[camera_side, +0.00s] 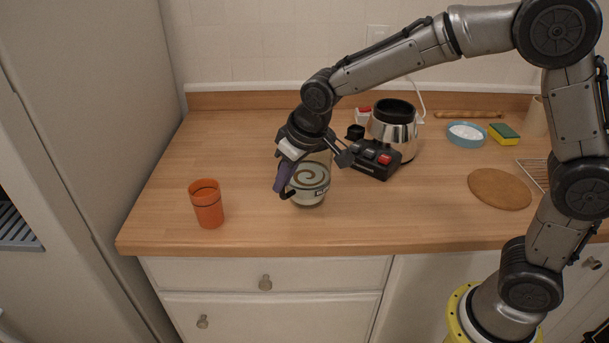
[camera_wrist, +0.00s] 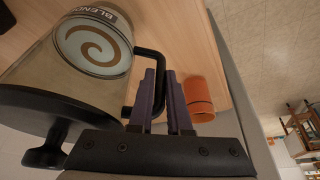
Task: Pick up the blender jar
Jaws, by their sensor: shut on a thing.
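The blender jar (camera_side: 311,186) is a clear jar with a swirl label, upright toward the front of the wooden counter. In the wrist view the jar (camera_wrist: 95,45) fills the upper left, with its dark lid end nearest the camera. Its black handle (camera_wrist: 148,53) reaches in between my purple fingers. My gripper (camera_side: 283,186) points down at the jar's left side and is shut on this handle. The fingers also show in the wrist view (camera_wrist: 166,95), with a narrow gap between them. Part of the jar's top is hidden by my wrist, and I cannot tell whether its bottom touches the counter.
An orange cup (camera_side: 207,205) stands left of the jar. A black blender base (camera_side: 376,160) and a steel pot (camera_side: 393,128) stand behind right. A blue bowl (camera_side: 467,135), a sponge (camera_side: 504,134) and a round board (camera_side: 499,189) lie farther right. The counter's front edge (camera_side: 300,247) is near.

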